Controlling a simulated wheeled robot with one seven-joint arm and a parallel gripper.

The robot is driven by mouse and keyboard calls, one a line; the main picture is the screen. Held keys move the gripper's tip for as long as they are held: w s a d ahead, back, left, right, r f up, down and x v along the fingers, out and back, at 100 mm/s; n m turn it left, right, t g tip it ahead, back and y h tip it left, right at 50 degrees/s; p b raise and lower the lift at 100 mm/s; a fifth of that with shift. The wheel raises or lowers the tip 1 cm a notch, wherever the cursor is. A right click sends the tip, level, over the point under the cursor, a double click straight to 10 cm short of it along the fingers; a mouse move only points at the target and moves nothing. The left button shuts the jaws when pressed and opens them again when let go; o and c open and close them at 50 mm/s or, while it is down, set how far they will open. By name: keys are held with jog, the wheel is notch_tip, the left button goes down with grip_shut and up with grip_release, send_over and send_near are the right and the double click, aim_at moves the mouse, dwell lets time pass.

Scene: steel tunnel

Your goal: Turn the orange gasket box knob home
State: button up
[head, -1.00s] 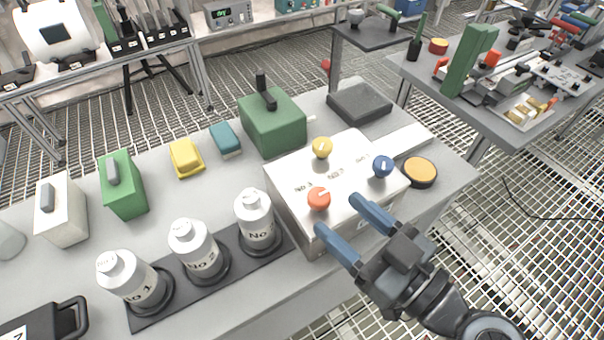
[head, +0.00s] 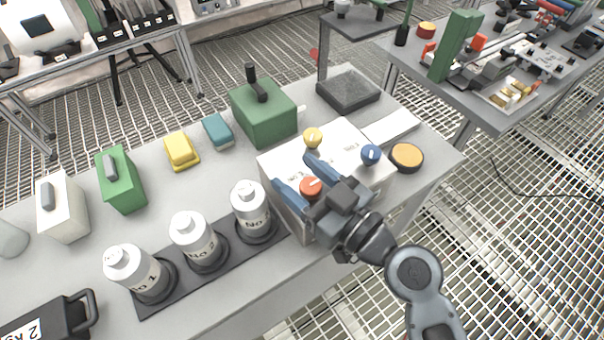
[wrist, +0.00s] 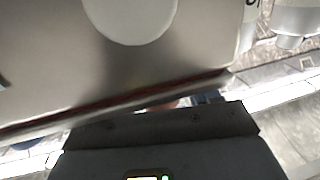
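The orange knob (head: 311,187) is on the front left of the pale gasket box (head: 345,137), which also has a yellow knob (head: 313,137) and a blue knob (head: 371,154). My gripper (head: 292,170) is over the box with its blue fingers apart. In the head view one finger lies on each side of the orange knob, with the tips past it. I cannot tell their height or whether they touch it. In the wrist view a metal surface, probably the box (wrist: 190,55), and a pale round disc (wrist: 130,15) show. The fingers cannot be made out there.
Several white bottles (head: 194,236) stand on a dark strip left of the box. A green box with a black handle (head: 266,118) stands behind. A round orange-topped pad (head: 407,156) lies to the right. A dark grey block (head: 348,91) is at the back.

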jog(key=c, duration=0.9)
jog(key=shift+r+m+t+h+p, duration=0.15)
jog(key=shift+m+t+h+p, duration=0.15)
jog(key=shift+h+p, duration=0.15)
